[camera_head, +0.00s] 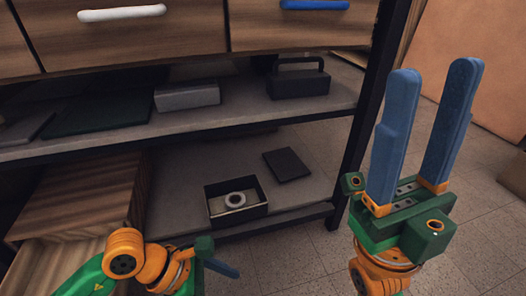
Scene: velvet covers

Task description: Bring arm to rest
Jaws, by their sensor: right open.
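My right gripper (432,85) is at the right of the head view, its two blue fingers pointing up and standing apart. Nothing is between them. It is in front of and to the right of the shelf's dark post, over the tiled floor. My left gripper (222,268) is low in the view, left of the middle, seen partly behind its own green and orange arm. A blue finger of it points right, below the open box. Whether it is open or shut cannot be made out.
A shelf unit with wooden drawers (130,35) fills the left. Its middle shelf holds a grey block (187,95) and a dark handled case (298,80). Its lower shelf holds an open black box (212,206) with a ring (235,200) and a dark flat lid (286,164). The tiled floor (300,265) is clear.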

